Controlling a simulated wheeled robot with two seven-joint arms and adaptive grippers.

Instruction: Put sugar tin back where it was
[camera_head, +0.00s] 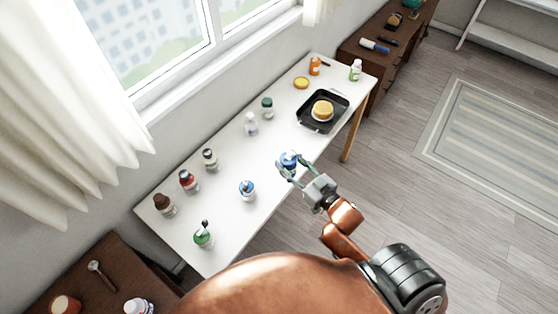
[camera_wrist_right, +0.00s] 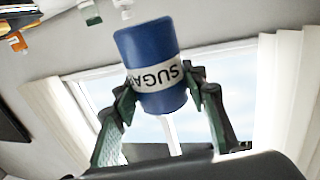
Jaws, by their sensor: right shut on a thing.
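The sugar tin (camera_wrist_right: 150,52) is a blue cylinder with a white band reading SUGAR, upside down in the right wrist view. My right gripper (camera_wrist_right: 160,95) is shut on it, with a green finger on each side. My left gripper is not in view.
On the table stand several jars and bottles, including a blue-and-white container (camera_head: 247,190), a green one (camera_head: 203,237) and a red-labelled jar (camera_head: 188,181). A black pan (camera_head: 309,123) holds a yellow round item. The table's middle is clear. A brown cabinet (camera_head: 378,62) stands beyond.

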